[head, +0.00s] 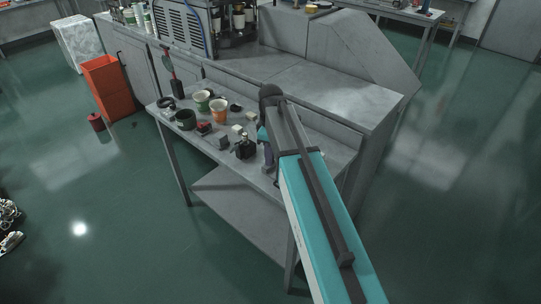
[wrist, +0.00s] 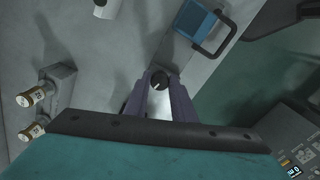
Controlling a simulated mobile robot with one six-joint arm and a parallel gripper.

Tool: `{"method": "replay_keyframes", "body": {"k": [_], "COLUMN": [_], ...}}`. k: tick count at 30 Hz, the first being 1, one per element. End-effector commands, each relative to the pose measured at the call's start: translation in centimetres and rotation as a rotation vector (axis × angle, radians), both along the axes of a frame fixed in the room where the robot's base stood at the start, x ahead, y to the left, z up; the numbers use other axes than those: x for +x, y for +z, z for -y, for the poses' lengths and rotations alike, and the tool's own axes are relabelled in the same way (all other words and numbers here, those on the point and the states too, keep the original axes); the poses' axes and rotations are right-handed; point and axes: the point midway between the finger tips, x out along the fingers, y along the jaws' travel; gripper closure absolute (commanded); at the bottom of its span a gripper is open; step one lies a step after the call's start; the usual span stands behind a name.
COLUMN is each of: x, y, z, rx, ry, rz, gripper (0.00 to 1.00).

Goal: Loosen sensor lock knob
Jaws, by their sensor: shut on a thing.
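A small dark round knob (wrist: 159,82) with a pale mark shows in the middle of the wrist view. The purple fingers of my gripper (wrist: 159,76) are on either side of it, shut on it. A pale metal surface shows between the fingers below the knob. In the head view my teal and grey arm reaches over the right part of the workbench (head: 245,200) and hides the knob and most of the gripper. What the knob is fixed to cannot be made out.
A blue block with a dark loop (wrist: 196,20) lies at the upper right of the wrist view. Two pale capped cylinders (wrist: 27,98) are at left. Cups, including an orange one (head: 218,113), and small parts crowd the bench's left half. A grey machine stands behind.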

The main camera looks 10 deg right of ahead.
Motion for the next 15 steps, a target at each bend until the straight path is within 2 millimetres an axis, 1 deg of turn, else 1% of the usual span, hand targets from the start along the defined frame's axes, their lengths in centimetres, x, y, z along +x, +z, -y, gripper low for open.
{"method": "replay_keyframes", "body": {"k": [5, 15], "x": [0.18, 0.18], "y": [0.13, 0.13], "z": [-0.09, -0.12], "rx": [0.002, 0.002], "ry": [0.031, 0.035], "rz": [0.006, 0.006], "gripper": [0.99, 0.99]}}
